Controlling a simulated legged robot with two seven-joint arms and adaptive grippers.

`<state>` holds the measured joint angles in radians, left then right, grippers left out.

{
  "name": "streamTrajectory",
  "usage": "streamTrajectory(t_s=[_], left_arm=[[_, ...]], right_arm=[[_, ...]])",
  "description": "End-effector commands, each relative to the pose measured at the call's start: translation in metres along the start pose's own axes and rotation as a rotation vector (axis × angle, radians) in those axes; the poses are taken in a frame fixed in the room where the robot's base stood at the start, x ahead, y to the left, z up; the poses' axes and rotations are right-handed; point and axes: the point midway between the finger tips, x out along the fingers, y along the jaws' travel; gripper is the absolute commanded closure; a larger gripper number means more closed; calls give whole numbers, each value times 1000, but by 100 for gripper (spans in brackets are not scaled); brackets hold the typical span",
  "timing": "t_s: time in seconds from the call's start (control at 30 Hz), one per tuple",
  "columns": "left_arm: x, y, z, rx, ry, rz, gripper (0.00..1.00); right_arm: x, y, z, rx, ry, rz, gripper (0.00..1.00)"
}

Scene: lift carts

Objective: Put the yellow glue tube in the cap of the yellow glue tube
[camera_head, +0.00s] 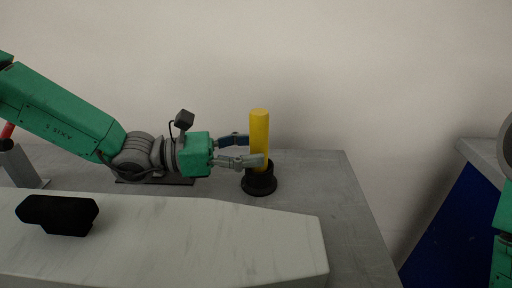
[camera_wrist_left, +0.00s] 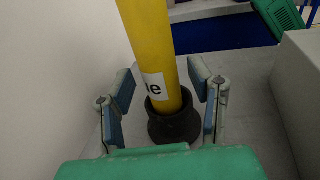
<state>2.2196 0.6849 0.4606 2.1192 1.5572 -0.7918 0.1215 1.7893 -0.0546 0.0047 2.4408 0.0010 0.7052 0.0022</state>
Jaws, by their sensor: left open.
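The yellow glue tube (camera_head: 259,135) stands upright in its black cap (camera_head: 259,183) on the grey table, near the back right. In the left wrist view the tube (camera_wrist_left: 152,45) rises from inside the round black cap (camera_wrist_left: 174,124); a white label with dark letters shows low on it. My left gripper (camera_head: 250,150) is open, its fingers on either side of the tube's lower part, just above the cap. In the left wrist view the open fingers (camera_wrist_left: 166,98) stand apart from the tube, with gaps on both sides. No fingers of my right gripper show.
A long pale block (camera_head: 170,240) lies along the front of the grey table (camera_head: 345,215), with a black object (camera_head: 58,214) on it. A grey holder (camera_head: 18,165) with a red item stands at the left. A blue-sided bench (camera_head: 450,225) is at the right, past a gap.

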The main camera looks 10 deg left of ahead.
Motion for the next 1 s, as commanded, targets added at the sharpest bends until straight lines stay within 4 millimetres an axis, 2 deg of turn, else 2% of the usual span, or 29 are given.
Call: streamTrajectory(t_s=[0.2, 0.4, 0.9, 1.0], left_arm=[[-39, 1, 4, -1, -3, 5, 53], [-61, 0, 2, -1, -1, 2, 53], [-64, 0, 0, -1, 0, 0, 53], [-64, 0, 6, -1, 0, 1, 53]], right_arm=[[-12, 0, -1, 0, 0, 0, 47], [-18, 0, -1, 0, 0, 0, 47], [-18, 0, -1, 0, 0, 0, 47], [-24, 0, -1, 0, 0, 0, 47]])
